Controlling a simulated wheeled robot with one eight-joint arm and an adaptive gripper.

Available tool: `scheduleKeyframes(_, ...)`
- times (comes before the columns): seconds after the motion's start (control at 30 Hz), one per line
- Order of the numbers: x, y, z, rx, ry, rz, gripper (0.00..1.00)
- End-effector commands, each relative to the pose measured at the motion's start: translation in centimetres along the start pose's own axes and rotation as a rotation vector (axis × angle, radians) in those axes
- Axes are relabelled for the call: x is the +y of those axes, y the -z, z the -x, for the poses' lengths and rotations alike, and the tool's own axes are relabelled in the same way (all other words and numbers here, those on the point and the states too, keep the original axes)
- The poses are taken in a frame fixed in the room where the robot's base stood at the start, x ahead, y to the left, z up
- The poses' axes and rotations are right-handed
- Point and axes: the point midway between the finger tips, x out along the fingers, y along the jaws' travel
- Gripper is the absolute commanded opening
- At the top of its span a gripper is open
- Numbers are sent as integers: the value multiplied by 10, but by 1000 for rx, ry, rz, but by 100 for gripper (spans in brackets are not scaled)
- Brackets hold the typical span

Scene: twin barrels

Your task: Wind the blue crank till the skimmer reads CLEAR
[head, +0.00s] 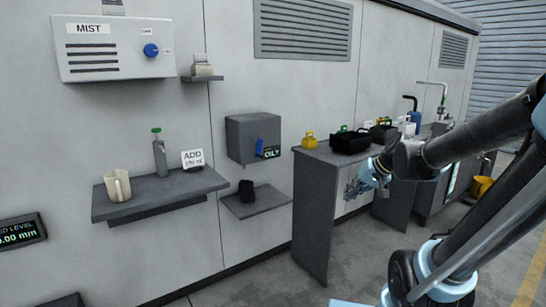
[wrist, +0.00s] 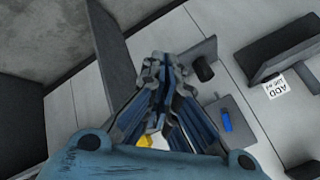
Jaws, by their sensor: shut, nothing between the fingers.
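The skimmer is a grey box (head: 253,137) on the wall in the middle of the head view. My gripper (head: 354,188) is in front of the bench, to the right of the skimmer and lower in the picture. In the wrist view my gripper (wrist: 158,65) has its fingers together, with nothing between them.
A small shelf (head: 262,208) with a black cup (head: 245,190) is below the skimmer. A grey bench (head: 318,175) with a yellow can (head: 309,140) and black tray (head: 350,141) is to the right. A left shelf (head: 130,207) holds a beige jug (head: 118,186) and a bottle (head: 159,155).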

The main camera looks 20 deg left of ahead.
Motion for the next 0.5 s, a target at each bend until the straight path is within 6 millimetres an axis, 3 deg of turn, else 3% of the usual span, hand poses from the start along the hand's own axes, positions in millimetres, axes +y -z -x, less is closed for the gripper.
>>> scheduleKeyframes(0.1, -25, 34, -15, 39, 92, -8, 0)
scheduleKeyframes(0.5, -100, 130, -67, 168, 381, -78, 0)
